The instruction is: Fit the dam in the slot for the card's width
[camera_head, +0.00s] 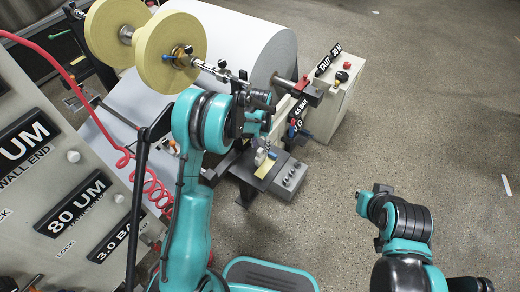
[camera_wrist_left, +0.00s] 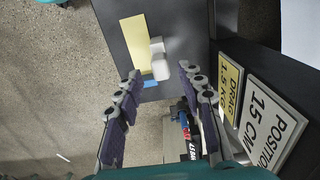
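My left gripper (camera_head: 262,130) is over the dark bench beside the roll machine. In the left wrist view its fingers (camera_wrist_left: 161,105) are apart, with nothing held between them. Beyond the fingertips, a small white-grey block (camera_wrist_left: 159,62) stands on the dark bench (camera_wrist_left: 185,25), touching or overlapping a yellow card (camera_wrist_left: 134,45). A blue piece (camera_wrist_left: 150,84) shows by its lower end. The card also shows in the head view (camera_head: 266,169). I cannot tell for sure which part is the dam, and no slot is clearly visible. My right arm is at the lower right; its fingers are not visible.
Signs reading "POSITION 15 CM" (camera_wrist_left: 268,127) and "DRAG 3.5 KG" (camera_wrist_left: 230,88) are at the right of the wrist view. A large white roll (camera_head: 250,45) and yellow-flanged spool (camera_head: 165,50) stand behind.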

